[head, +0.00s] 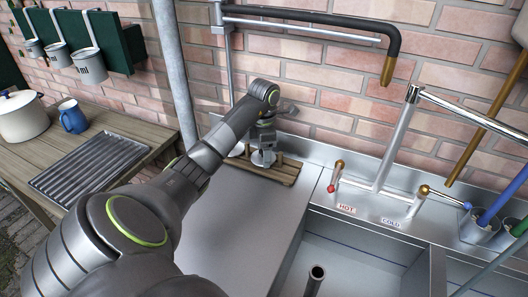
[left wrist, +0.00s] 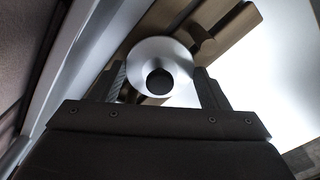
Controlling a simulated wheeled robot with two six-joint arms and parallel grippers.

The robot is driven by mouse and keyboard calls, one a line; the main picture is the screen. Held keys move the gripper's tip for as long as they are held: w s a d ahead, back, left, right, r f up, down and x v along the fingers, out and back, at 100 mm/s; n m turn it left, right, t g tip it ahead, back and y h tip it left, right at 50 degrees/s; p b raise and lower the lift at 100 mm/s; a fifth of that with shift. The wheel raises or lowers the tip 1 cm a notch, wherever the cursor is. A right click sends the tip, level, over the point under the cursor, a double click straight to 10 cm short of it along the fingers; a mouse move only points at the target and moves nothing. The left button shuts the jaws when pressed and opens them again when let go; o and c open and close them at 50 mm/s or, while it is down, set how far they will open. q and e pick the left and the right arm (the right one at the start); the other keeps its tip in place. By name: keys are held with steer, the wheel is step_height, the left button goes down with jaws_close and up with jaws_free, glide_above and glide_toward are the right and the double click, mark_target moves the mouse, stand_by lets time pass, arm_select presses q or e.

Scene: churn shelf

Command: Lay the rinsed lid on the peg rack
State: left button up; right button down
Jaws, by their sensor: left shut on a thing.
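The lid (left wrist: 144,58) is a round silver disc with a black knob (left wrist: 160,83). In the left wrist view it sits between the two fingers of my left gripper (left wrist: 160,78), which is shut on it. In the head view my left gripper (head: 263,146) is at the wooden peg rack (head: 276,174), by the brick wall at the back of the steel drainboard. The lid is mostly hidden there by the gripper. The rack's wooden slats and a peg (left wrist: 208,42) show behind the lid in the wrist view. I cannot tell whether the lid touches the rack.
The steel drainboard (head: 240,215) is bare in front of the rack. A sink with red and blue tap handles (head: 333,183) is to the right. A white pot (head: 20,117), a blue mug (head: 72,117) and a ribbed tray (head: 90,165) stand on a wooden table at left.

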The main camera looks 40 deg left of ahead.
arm_select(q)
steer(key=shift+w, duration=0.1)
steer(key=shift+f, duration=0.2)
steer(key=o, duration=1)
steer(key=shift+r, duration=0.15)
step_height(320, 180, up, 12)
steer(key=p, duration=1.1)
